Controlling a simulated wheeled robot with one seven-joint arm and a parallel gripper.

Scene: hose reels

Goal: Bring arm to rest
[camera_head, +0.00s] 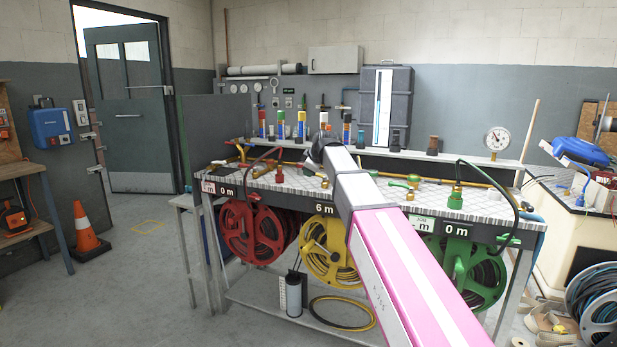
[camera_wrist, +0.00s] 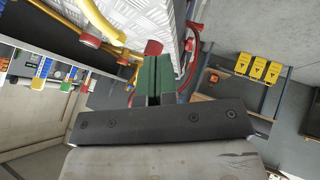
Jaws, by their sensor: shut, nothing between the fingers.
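My pink and white arm reaches from the bottom right of the head view over the workbench (camera_head: 386,184). Its dark wrist end (camera_head: 321,150) is above the bench top, in front of the back ledge; the fingers are hard to make out there. In the wrist view my gripper (camera_wrist: 158,62) shows two green fingers pressed together, shut and empty. The fingertips are close to the bench edge in that picture; I cannot tell whether they touch. Under the bench hang a red reel (camera_head: 252,232), a yellow reel (camera_head: 327,250), partly behind my arm, and a green reel (camera_head: 470,268).
Coloured bottles (camera_head: 301,124) and a pressure gauge (camera_head: 497,139) stand along the back ledge. Brass pipes and valves (camera_head: 455,200) lie on the bench. An orange cone (camera_head: 87,236) stands at left. The floor between cone and bench is clear.

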